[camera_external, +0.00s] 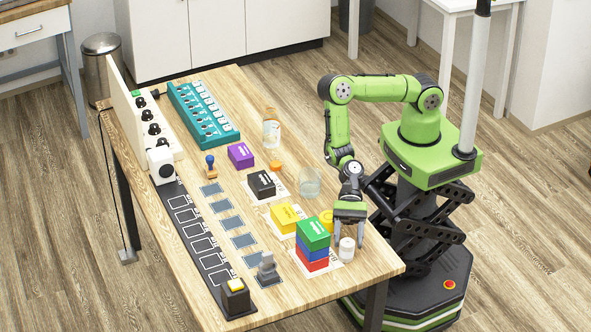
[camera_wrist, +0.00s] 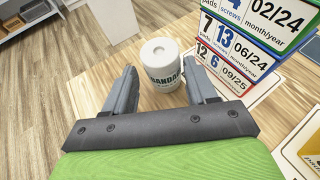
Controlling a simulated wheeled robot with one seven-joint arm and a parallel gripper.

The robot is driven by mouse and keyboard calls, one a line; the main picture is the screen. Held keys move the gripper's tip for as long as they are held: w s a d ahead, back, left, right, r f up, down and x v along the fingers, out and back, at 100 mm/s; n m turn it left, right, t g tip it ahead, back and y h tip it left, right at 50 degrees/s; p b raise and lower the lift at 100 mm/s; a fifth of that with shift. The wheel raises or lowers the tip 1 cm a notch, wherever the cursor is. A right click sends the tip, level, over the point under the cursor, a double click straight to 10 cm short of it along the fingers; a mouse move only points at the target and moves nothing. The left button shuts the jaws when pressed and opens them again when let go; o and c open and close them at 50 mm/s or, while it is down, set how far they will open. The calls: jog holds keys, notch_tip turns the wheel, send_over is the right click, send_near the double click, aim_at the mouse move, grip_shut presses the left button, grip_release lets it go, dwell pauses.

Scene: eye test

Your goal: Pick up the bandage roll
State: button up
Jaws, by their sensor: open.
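The bandage roll (camera_external: 346,250) is a small white cylinder standing upright on the wooden table, near its right edge. In the wrist view the bandage roll (camera_wrist: 161,66) shows a hole in its top and dark lettering on its side. My gripper (camera_external: 349,236) is open and reaches down from above the table's right side. In the wrist view my gripper (camera_wrist: 165,88) has its two fingers apart, with the roll showing beyond and between the fingertips. The fingers do not appear to touch it. The exact gap is hard to tell.
A stack of green, blue and red boxes (camera_external: 312,244) stands close left of the roll; the stack (camera_wrist: 245,45) is right of it in the wrist view. A yellow box (camera_external: 285,218), a glass (camera_external: 309,183) and a bottle (camera_external: 271,131) stand farther back. Table (camera_external: 373,268) is bare in front.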

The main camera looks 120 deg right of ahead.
aim_at(347, 256)
jog(key=b+x, duration=0.1)
jog(key=x, duration=0.4)
jog(key=shift+w+a, duration=0.2)
jog(key=shift+w, duration=0.1)
jog(key=shift+d, duration=0.1)
jog(key=shift+c, duration=0.3)
